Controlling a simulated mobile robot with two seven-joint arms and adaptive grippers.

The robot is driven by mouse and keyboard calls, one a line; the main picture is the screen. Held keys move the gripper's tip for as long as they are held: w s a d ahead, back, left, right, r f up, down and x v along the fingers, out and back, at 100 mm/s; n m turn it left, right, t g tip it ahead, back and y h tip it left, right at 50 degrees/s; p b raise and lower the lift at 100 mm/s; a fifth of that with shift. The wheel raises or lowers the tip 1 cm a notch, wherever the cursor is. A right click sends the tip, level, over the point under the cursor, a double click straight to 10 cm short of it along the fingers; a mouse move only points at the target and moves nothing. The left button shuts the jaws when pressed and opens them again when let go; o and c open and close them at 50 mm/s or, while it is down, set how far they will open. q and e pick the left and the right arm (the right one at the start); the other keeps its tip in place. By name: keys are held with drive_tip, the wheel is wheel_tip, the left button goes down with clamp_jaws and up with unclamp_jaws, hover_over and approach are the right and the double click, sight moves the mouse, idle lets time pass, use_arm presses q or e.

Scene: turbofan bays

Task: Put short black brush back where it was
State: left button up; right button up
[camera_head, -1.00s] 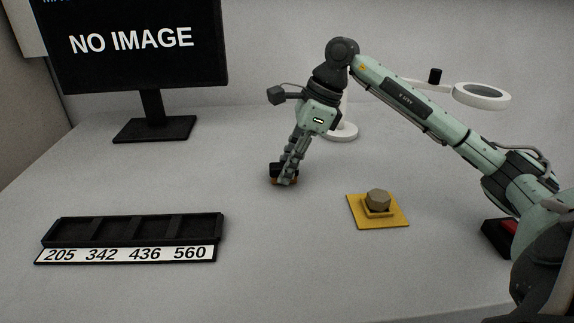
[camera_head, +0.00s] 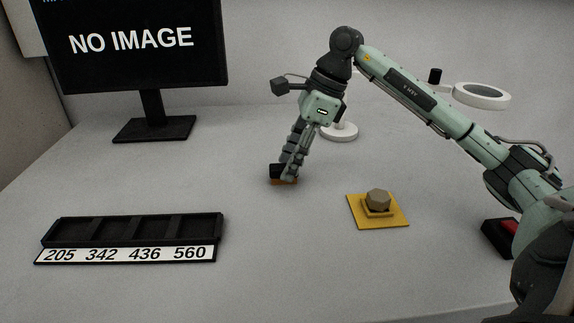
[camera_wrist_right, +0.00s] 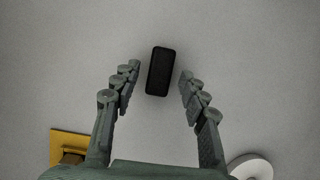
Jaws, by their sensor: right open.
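The short black brush (camera_head: 278,171), black on top with an orange-brown lower part, stands on the grey table, beneath my right gripper (camera_head: 288,171). In the right wrist view, the brush (camera_wrist_right: 160,71) is a black rectangle between the tips of the two spread fingers, with a gap on each side. My right gripper is open and not closed on it. In the head view, its fingers partly cover the brush's right side. My left gripper is not in view.
A black tray (camera_head: 133,243) with empty compartments and a number strip is at front left. A yellow plate (camera_head: 395,221) with a hex-headed block (camera_head: 378,197) lies right of the brush. A monitor (camera_head: 140,45) and a lamp base (camera_head: 340,132) stand behind. The table between tray and brush is clear.

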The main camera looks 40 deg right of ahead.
drive_tip(key=v, duration=1)
drive_tip(key=shift+r, duration=0.25)
drive_tip(key=shift+s, duration=0.1)
